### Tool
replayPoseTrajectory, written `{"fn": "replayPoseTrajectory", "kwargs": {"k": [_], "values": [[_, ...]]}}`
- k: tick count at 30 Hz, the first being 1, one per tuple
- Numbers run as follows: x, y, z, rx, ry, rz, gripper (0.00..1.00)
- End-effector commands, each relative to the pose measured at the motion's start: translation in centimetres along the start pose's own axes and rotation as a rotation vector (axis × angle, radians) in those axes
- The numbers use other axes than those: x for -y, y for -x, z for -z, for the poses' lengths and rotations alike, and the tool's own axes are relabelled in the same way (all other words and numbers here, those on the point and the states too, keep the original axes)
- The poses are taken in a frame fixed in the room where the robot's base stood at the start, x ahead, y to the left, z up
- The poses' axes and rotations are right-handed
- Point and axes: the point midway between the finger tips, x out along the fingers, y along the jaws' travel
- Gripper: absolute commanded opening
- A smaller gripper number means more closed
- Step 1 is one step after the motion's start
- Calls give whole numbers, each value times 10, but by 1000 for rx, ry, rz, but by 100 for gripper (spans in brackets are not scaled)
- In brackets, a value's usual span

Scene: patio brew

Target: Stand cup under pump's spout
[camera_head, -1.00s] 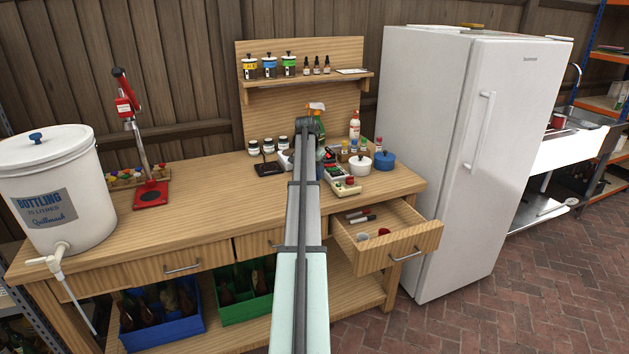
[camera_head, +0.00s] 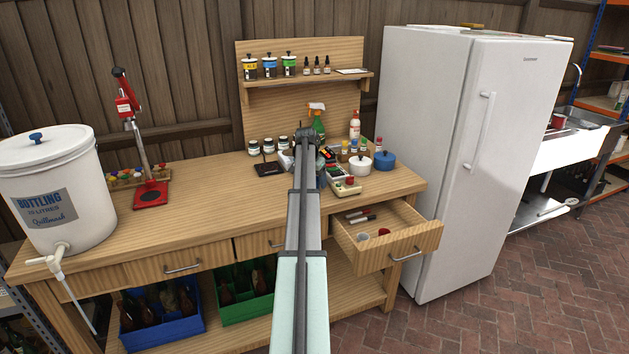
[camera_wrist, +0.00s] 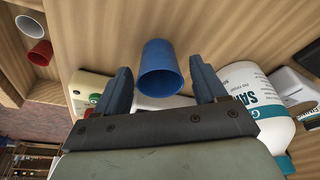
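A blue cup (camera_wrist: 160,68) shows in the wrist view, its mouth partly facing the camera. My gripper (camera_wrist: 160,64) is open, with one finger on each side of the cup and a visible gap at both sides. The cup is hidden behind my arm in the head view. A white bottle with a teal label starting "SAN" (camera_wrist: 262,110) lies close beyond the right finger in the wrist view. I cannot make out a pump spout on it.
The open drawer (camera_head: 390,249) at the bench's right holds a white cup (camera_wrist: 28,25) and a red cup (camera_wrist: 40,52).

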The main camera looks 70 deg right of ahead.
Motion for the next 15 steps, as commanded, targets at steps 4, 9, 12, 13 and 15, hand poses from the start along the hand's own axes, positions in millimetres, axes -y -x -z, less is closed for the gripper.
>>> {"fn": "replayPoseTrajectory", "kwargs": {"k": [4, 9, 12, 13, 15], "values": [[0, 0, 0, 0, 0, 0, 74], [0, 2, 1, 0, 0, 0, 74], [0, 10, 1, -1, 0, 1, 74], [0, 13, 1, -1, 0, 1, 74], [0, 23, 0, -1, 0, 1, 74]]}}
